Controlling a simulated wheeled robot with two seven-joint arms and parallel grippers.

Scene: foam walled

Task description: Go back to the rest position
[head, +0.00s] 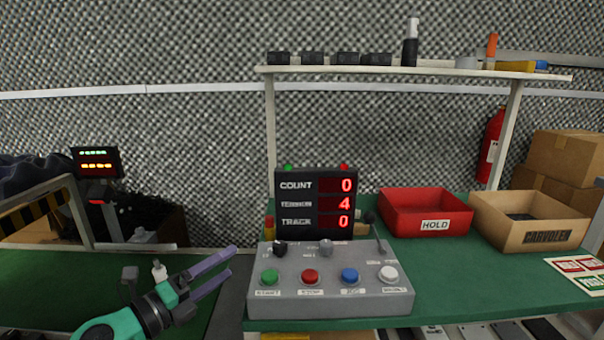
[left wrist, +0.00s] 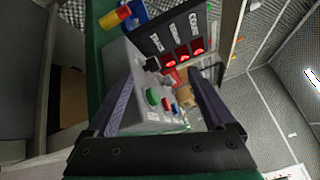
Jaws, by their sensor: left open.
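My left gripper (head: 222,272) is open and empty, with two purple fingers. It is at the lower left of the head view, left of the grey button box and apart from it in the picture. The button box (head: 330,301) stands on the green table and carries green, red, blue and white buttons, two knobs and a lever. It also shows between the fingers in the left wrist view (left wrist: 140,95). A black display (head: 316,204) behind the box reads COUNT 0, a middle line 4 and TRACK 0. My right gripper is not in view.
A red HOLD bin (head: 425,213) and a cardboard bin (head: 530,222) stand on the green table at the right. A shelf (head: 420,70) spans above. A green conveyor (head: 60,283) lies at the left, with a small lit panel (head: 96,162) on a post.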

